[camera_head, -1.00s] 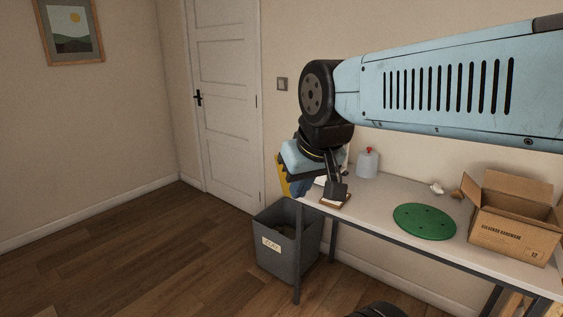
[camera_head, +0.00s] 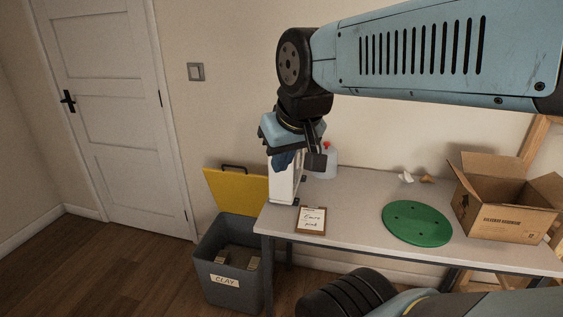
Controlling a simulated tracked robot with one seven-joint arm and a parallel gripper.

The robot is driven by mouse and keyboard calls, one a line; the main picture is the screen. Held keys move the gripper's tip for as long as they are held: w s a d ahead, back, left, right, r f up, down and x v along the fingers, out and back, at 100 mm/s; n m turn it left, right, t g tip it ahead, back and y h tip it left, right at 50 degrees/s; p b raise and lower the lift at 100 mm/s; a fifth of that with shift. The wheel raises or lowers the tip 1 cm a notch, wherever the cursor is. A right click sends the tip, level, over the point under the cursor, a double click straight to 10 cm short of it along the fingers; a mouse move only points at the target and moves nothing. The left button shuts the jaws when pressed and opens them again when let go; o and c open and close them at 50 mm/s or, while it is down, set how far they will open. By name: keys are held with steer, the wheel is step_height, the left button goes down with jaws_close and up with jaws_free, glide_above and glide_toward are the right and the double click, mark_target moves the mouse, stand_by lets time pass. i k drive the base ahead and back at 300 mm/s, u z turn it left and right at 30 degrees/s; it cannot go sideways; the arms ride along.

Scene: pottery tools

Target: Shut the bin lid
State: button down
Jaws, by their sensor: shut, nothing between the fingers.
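The grey clay bin (camera_head: 222,279) stands on the floor at the left end of the table, with a label on its front. Its yellow lid (camera_head: 236,192) is open, raised at the back of the bin, with a dark handle at its top edge. Some grey-brown blocks show inside the bin. My gripper (camera_head: 318,160) is shut and empty. It is above the left end of the table, to the right of the lid and apart from it in the picture.
The table (camera_head: 352,200) carries a clipboard (camera_head: 311,220), a white upright thing (camera_head: 284,184) below my gripper, a jug (camera_head: 328,163), a green disc (camera_head: 417,223) and an open cardboard box (camera_head: 505,205). The floor left of the bin is clear. A closed door (camera_head: 115,110) is behind.

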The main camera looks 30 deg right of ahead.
mark_target(245, 194)
steer(key=z, duration=0.2)
steer(key=i, duration=0.7)
steer(key=z, duration=0.4)
steer(key=k, duration=0.8)
steer(key=z, duration=0.2)
steer(key=i, duration=0.8)
steer(key=u, duration=0.1)
